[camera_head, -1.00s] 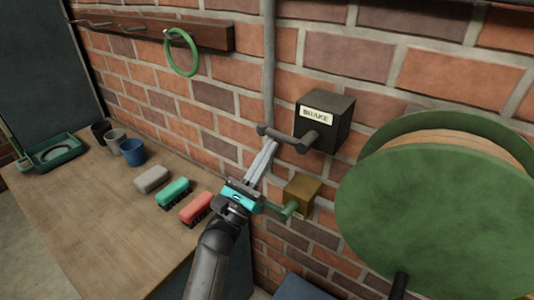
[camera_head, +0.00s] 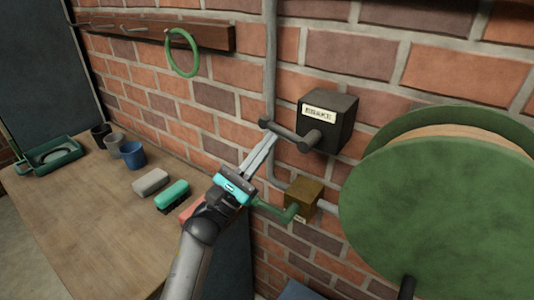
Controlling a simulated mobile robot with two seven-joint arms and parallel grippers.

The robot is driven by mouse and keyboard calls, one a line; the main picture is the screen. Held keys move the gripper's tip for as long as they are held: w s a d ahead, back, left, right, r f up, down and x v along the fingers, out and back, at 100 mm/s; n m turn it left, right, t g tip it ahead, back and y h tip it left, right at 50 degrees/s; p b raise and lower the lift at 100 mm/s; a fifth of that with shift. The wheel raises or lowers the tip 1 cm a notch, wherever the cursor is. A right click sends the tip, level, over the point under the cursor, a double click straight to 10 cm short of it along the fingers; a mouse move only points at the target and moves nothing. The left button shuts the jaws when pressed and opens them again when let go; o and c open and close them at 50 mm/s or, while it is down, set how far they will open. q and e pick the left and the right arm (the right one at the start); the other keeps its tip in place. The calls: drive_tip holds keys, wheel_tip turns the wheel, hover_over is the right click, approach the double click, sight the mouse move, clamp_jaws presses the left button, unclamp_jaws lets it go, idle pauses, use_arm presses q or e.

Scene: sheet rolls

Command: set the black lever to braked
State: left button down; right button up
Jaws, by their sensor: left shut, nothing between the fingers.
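The black lever (camera_head: 288,134) is a dark bar on a black box (camera_head: 335,118) with a white label, fixed to the brick wall. It points left and slightly up from its pivot, ending in a small knob by the grey pipe. My left gripper (camera_head: 270,140) is shut and empty. Its fingertips are just below the lever near its knob end; I cannot tell whether they touch it. My right gripper is not in view.
Below the black box is a brass box (camera_head: 305,194) with a green handle. A large green reel (camera_head: 440,215) stands at the right. The wooden table (camera_head: 85,215) at left holds cups and brushes. A green ring (camera_head: 182,52) hangs from the rack.

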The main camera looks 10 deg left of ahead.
use_arm(q)
wheel_tip(320, 180, up, 8)
drive_tip(key=s+d+m+g+h+b, duration=0.1)
drive_tip(key=m+g+b, duration=0.6)
drive_tip(key=m, duration=1)
drive_tip(key=shift+d+m+g+h+b, duration=0.4)
drive_tip(key=shift+d+g+h, duration=0.5)
drive_tip(key=shift+g, duration=0.6)
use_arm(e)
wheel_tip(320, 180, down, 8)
use_arm(q)
drive_tip(key=shift+f, duration=0.1)
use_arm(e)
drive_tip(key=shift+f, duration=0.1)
use_arm(q)
drive_tip(key=shift+s, duration=0.1)
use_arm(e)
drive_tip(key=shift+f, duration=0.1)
